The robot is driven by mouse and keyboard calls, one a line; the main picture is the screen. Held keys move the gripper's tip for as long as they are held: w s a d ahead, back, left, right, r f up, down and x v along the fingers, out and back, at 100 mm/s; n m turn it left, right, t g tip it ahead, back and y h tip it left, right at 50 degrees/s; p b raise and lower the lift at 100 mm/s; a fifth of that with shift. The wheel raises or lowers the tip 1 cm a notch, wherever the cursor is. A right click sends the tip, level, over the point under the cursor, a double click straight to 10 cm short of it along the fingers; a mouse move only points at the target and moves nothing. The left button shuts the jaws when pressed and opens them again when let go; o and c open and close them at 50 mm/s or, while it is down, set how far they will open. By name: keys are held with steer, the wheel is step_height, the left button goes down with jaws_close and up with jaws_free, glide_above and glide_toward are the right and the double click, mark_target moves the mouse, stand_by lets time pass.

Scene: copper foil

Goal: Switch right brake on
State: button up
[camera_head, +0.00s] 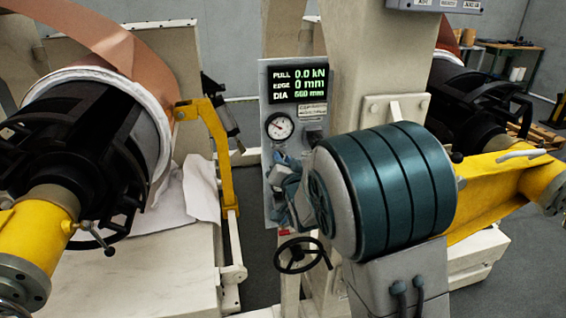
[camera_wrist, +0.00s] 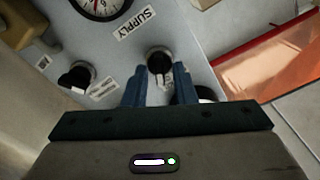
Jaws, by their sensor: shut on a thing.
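A grey control panel (camera_head: 266,82) stands in the middle of the head view, with a green-lit display and a round gauge. In the wrist view, the panel face (camera_wrist: 108,50) carries black switch knobs with small white labels. My gripper (camera_wrist: 160,71) has its two blue fingers shut on one black knob (camera_wrist: 158,60) below the "SUPPLY" label. A second black knob (camera_wrist: 77,77) sits to the left, apart from the fingers. A dark round part (camera_wrist: 206,93) shows partly behind the right finger. The small labels are too blurred to read. My gripper also shows at the panel's lower part in the head view (camera_head: 284,172).
A yellow-armed reel with copper foil (camera_head: 100,32) fills the left side. A black handwheel (camera_head: 302,255) is below the panel. A yellow beam (camera_head: 500,195) runs at the right. An orange-red edged piece (camera_wrist: 270,75) lies right of the panel in the wrist view.

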steer(key=shift+f, duration=0.1)
steer(key=shift+s+a+n+b, duration=0.1)
steer(key=shift+a+n+b, duration=0.1)
steer(key=shift+n+b, duration=2.75)
steer(key=shift+a+n+b, duration=0.15)
steer(key=shift+n+b, duration=2.7)
steer(key=shift+b, duration=0.05)
steer(key=o, duration=0.6)
steer(key=shift+s, duration=0.1)
steer(key=v, duration=1.3)
steer(key=shift+s+d, duration=0.1)
steer(key=shift+s, duration=0.2)
